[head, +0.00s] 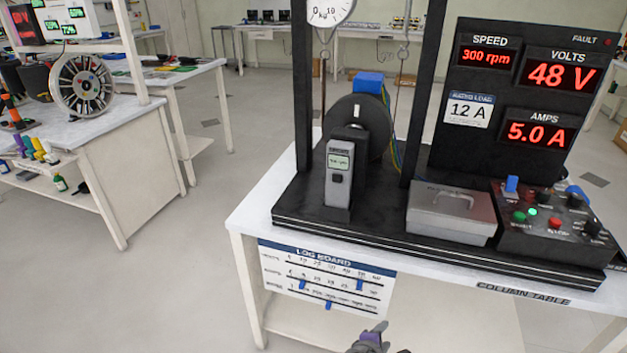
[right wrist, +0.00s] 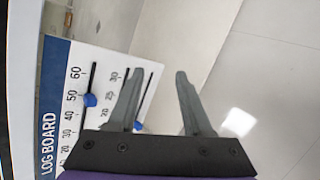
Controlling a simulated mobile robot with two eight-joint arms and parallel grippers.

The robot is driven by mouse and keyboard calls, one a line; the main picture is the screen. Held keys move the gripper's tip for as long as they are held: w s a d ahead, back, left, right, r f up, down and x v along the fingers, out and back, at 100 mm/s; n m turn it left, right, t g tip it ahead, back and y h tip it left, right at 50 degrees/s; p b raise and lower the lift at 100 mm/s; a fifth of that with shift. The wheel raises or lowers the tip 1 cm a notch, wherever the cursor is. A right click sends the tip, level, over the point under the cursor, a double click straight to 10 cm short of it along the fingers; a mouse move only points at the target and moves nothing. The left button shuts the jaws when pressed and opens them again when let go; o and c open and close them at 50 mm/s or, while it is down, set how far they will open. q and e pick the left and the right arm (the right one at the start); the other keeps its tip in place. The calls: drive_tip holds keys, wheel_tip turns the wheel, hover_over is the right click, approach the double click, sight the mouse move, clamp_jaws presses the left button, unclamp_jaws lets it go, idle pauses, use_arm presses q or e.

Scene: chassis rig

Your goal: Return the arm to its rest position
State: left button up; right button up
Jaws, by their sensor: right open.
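My right gripper (head: 374,331) shows at the bottom of the head view, in front of and below the log board (head: 317,275) on the table's front. In the right wrist view the same gripper (right wrist: 158,98) has its two grey fingers spread apart with nothing between them. The log board (right wrist: 60,75) lies to the left and behind the left finger there. The fingers seem apart from the board, though the exact gap cannot be told. My left gripper is not in view.
The column table (head: 262,225) carries a black test rig with a display panel (head: 535,85), a grey box (head: 450,215) and a control box (head: 550,225). A white workbench (head: 125,165) stands at the left. The floor (head: 195,275) between them is clear.

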drive_tip(key=s+r+m+g+y, duration=0.25)
drive_tip(key=s+m, duration=0.55)
drive_tip(key=s, duration=0.4)
drive_tip(key=s+r+m+g+y, duration=0.2)
drive_tip(key=s+m+y, duration=0.2)
drive_tip(key=s+m, duration=0.6)
use_arm(q)
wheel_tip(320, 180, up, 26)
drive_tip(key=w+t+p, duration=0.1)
drive_tip(key=p, duration=2.2)
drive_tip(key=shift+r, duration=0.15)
use_arm(e)
wheel_tip(320, 180, up, 26)
drive_tip(key=n+t, duration=0.1)
drive_tip(key=shift+s+d+r+n, duration=0.15)
drive_tip(key=shift+d+r+n, duration=0.1)
drive_tip(key=shift+n, duration=0.15)
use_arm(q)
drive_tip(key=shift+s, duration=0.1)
use_arm(e)
drive_tip(key=shift+s, duration=0.15)
drive_tip(key=shift+f, duration=0.1)
